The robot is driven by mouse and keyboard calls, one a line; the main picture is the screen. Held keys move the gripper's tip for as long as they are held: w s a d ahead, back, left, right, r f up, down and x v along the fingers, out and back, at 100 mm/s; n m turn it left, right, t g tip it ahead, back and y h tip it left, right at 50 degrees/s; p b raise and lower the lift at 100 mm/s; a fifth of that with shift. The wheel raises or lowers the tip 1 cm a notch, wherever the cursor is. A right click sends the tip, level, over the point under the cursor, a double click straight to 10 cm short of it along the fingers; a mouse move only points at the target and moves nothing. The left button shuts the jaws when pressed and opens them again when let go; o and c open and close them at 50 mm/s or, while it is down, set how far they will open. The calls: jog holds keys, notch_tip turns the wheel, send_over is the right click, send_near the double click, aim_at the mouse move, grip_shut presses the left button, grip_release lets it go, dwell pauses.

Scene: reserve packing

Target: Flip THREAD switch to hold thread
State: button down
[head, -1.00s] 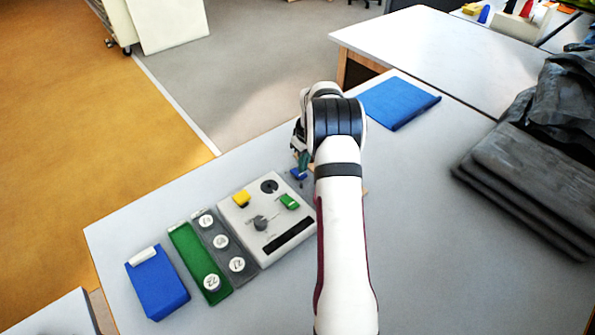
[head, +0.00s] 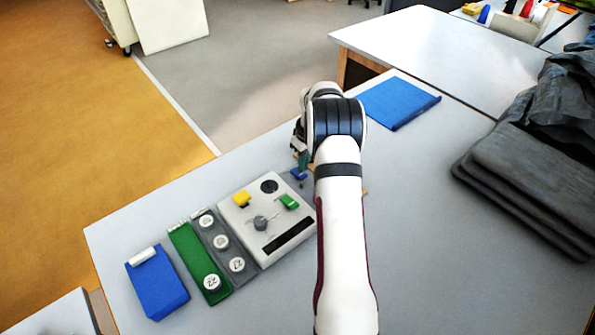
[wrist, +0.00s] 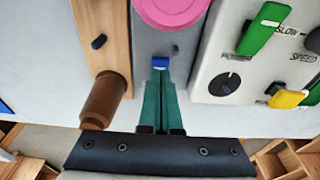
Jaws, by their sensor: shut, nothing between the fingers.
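My gripper (wrist: 163,92) is shut, its two green fingers side by side and empty. In the wrist view the fingertips are right at a small blue switch (wrist: 160,62) on a grey strip; I cannot tell whether they touch it. No THREAD label is readable. In the head view the blue switch (head: 298,174) shows beside the white control panel (head: 240,215), and my gripper (head: 303,160) is just above it, partly hidden by my arm.
The white panel carries a green POWER switch (wrist: 263,28), a dark dial (wrist: 231,82) and a yellow switch (wrist: 288,99). A pink disc (wrist: 170,8) lies ahead. A wooden strip with a brown peg (wrist: 104,98) stands left. A blue mat (head: 398,98) lies on the table.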

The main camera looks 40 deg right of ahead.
aim_at(303, 175)
jog(key=shift+f, duration=1.15)
dwell(0.7)
jog(key=shift+r, duration=3.55)
